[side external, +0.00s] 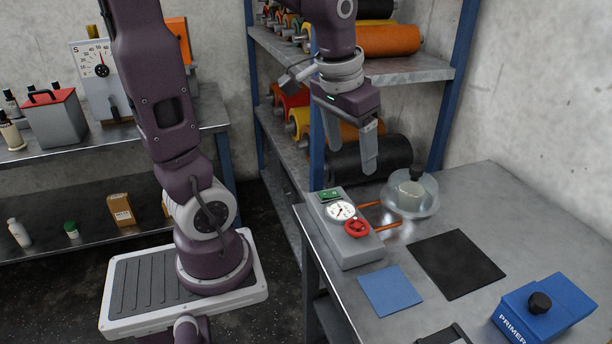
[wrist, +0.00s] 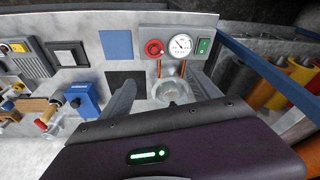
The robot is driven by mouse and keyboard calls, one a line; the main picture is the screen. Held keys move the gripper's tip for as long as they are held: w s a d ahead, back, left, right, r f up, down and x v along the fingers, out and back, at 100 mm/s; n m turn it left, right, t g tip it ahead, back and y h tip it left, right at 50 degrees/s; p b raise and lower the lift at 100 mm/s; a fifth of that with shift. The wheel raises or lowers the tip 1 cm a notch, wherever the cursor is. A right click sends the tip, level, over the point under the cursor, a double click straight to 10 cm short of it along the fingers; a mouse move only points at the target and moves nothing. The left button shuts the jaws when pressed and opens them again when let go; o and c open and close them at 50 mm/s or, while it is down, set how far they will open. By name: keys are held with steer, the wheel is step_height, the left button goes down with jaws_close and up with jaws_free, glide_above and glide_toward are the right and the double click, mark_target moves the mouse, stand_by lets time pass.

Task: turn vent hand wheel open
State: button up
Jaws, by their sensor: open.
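The red vent hand wheel (side external: 356,228) sits on top of a grey control box (side external: 350,250) at the left edge of the metal table. It also shows in the wrist view (wrist: 154,48). A round white gauge (side external: 340,211) and a green switch (side external: 329,196) are beside it on the box. My gripper (side external: 350,165) is open and empty, pointing down, in the air above the back of the box and apart from the wheel. In the wrist view its fingers (wrist: 160,95) stand either side of the glass dome.
A clear glass dome with a dark knob (side external: 411,192) stands behind the box, joined by copper pipes (side external: 385,226). A blue mat (side external: 390,291), a black mat (side external: 457,264) and a blue PRIMER box (side external: 545,308) lie on the table. A shelf of rolls (side external: 385,41) stands behind.

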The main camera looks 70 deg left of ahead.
steer(key=w+a+f+n+g, duration=0.1)
steer(key=w+a+f, duration=0.35)
steer(key=a, duration=0.25)
steer(key=n+g+h, duration=0.1)
steer(key=n+g, duration=0.1)
glide_toward(333, 193)
step_height(333, 193, down, 6)
steer(key=shift+s+f, duration=0.1)
steer(key=shift+f, duration=0.1)
steer(key=shift+r, duration=0.3)
steer(key=s+d+r+m+t, duration=0.1)
steer(key=d+r, duration=0.4)
steer(key=r, duration=0.3)
steer(key=s+d+r+m+t, duration=0.1)
steer(key=d+r, duration=0.3)
steer(key=r, duration=0.3)
steer(key=s+d+r+m+t, duration=0.2)
steer(key=s+d, duration=0.5)
steer(key=s+d+r+m+t, duration=0.2)
steer(key=s+d+r, duration=0.1)
steer(key=s+d, duration=0.4)
steer(key=shift+d, duration=0.6)
